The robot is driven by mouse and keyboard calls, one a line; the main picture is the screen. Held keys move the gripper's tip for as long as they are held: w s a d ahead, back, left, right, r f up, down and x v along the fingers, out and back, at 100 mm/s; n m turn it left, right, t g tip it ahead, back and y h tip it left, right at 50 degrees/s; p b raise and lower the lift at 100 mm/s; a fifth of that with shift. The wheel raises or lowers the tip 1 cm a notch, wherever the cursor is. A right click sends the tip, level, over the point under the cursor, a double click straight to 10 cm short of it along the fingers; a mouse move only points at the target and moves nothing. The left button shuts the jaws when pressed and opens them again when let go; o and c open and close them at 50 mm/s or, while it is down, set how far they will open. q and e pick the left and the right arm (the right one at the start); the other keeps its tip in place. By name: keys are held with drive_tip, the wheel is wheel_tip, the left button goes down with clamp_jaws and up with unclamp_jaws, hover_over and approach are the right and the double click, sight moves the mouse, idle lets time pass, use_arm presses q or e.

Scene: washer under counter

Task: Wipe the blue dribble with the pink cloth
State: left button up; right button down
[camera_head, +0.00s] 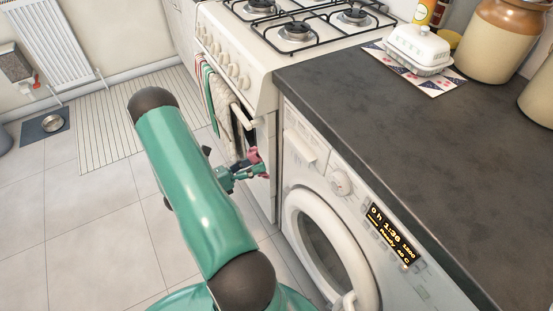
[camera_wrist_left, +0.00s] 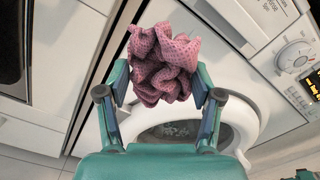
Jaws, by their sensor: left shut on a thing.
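The pink cloth (camera_wrist_left: 163,62) is a crumpled, waffle-textured bundle between the fingers of my left gripper (camera_wrist_left: 158,95), which is shut on it. In the head view, the cloth (camera_head: 254,156) shows small and partly hidden beside my left gripper (camera_head: 262,170), in front of the strip between cooker and washer. The white washer (camera_head: 305,168) is right of it; whether the cloth touches it I cannot tell. I cannot make out the blue dribble in either view; the cloth and my arm hide part of the front. My right gripper is not in view.
The washer's round door (camera_head: 301,215) is below right of the gripper. The cooker (camera_head: 241,62) with hanging towels (camera_head: 220,100) is on the left. The dark counter (camera_head: 400,130) overhangs the washer. A butter dish (camera_head: 418,48) and jars stand at its back.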

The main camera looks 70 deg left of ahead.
sight(290, 149)
use_arm(q)
drive_tip(key=shift+w, duration=0.2)
drive_tip(key=shift+p+x, duration=0.4)
drive_tip(key=shift+x, duration=3)
drive_tip(key=shift+x, duration=1)
drive_tip(key=w+d+p, duration=0.1)
drive_tip(key=d, duration=0.5)
drive_tip(key=shift+w+d, duration=0.2)
drive_tip(key=shift+d, duration=0.05)
drive_tip(key=shift+a, duration=0.1)
